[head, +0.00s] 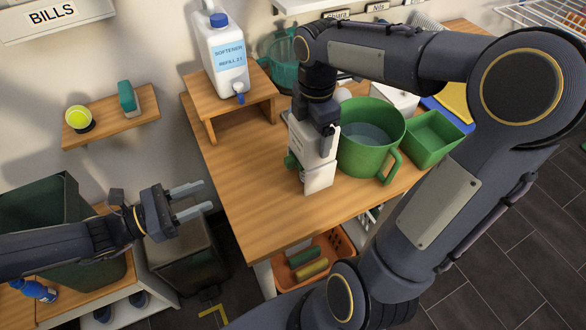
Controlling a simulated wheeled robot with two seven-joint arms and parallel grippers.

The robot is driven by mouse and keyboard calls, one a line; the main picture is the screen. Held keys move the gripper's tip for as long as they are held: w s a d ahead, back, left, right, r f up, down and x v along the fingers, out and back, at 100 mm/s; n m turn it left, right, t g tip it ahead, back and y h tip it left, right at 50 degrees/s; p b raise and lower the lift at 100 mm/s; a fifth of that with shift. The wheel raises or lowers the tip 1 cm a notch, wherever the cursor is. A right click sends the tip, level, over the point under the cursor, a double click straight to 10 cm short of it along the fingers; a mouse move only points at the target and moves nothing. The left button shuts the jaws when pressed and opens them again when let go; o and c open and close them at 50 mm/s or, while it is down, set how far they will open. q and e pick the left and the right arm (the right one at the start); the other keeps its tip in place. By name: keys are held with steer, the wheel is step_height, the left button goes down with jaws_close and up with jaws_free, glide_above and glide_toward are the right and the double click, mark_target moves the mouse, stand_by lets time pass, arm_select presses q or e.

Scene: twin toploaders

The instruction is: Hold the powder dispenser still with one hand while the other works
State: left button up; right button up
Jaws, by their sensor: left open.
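A white boxy thing with a green knob on its left side, which looks like the powder dispenser (319,178), stands at the front of the wooden table. My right gripper (327,142) points down at its top from above. My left gripper (205,197) is open and empty, off the table's left edge, well apart from the dispenser.
A green jug (372,125) stands just right of the dispenser, with a green tray (433,138) beyond. A softener bottle (222,55) sits on a wooden riser (240,97). An orange basket (340,262) is below the table (240,190). The table's front left is clear.

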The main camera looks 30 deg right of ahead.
steer(key=o, duration=1.6)
steer(key=shift+r, duration=0.1)
step_height(320, 180, up, 12)
steer(key=shift+f, duration=0.1)
